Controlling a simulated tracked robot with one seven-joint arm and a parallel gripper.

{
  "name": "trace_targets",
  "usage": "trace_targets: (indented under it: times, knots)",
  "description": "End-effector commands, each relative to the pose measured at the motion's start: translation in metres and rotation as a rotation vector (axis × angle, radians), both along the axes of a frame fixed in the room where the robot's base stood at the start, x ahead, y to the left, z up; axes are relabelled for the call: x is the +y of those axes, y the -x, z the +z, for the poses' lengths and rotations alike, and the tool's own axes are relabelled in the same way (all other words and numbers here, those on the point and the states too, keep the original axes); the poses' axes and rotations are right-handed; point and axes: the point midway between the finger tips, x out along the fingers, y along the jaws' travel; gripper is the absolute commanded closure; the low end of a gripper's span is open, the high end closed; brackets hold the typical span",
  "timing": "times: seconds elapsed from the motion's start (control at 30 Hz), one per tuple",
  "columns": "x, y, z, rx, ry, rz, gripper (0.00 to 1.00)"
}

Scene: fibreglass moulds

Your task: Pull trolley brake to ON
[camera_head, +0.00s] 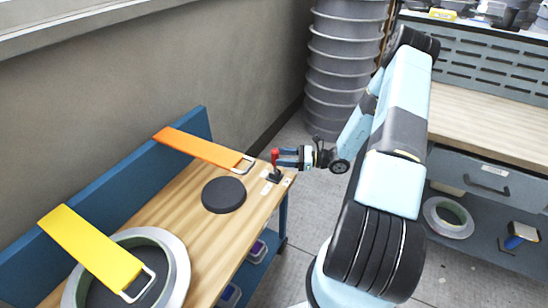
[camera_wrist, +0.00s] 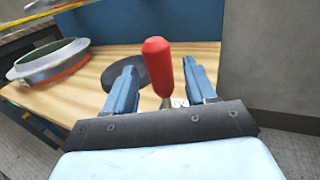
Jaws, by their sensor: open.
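The brake lever has a red handle (camera_head: 275,157) and stands on a small dark base (camera_head: 274,176) at the right end of the wooden trolley top (camera_head: 215,237). Small white labels lie beside the base. My gripper (camera_head: 287,158) is at the handle, reaching in from the right. In the wrist view the red handle (camera_wrist: 158,66) rises between the two blue fingers of my gripper (camera_wrist: 161,80), with the fingers apart on either side. The handle looks slightly tilted to the left there. The lever's foot is partly hidden by my gripper, and I cannot read the label.
A black disc (camera_head: 223,195) lies near the lever. An orange strap (camera_head: 199,147) and a yellow strap (camera_head: 88,246) reach over the top from the blue back panel (camera_head: 188,125). A ring mould (camera_head: 178,266) sits at the near left. Grey stacked tubs (camera_head: 343,65) stand behind.

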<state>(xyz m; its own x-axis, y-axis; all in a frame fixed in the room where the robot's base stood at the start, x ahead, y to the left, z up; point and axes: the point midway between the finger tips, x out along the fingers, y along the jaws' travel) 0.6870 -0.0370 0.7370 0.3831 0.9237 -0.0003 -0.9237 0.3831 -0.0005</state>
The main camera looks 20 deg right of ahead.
Motion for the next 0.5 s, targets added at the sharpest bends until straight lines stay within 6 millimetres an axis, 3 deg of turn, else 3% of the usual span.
trace_targets:
  times: [0.2,0.5]
  knots:
    - [0.025,-0.010,0.000,0.001,0.000,0.000,0.44]
    - [0.033,-0.013,0.000,0.001,0.000,0.000,0.44]
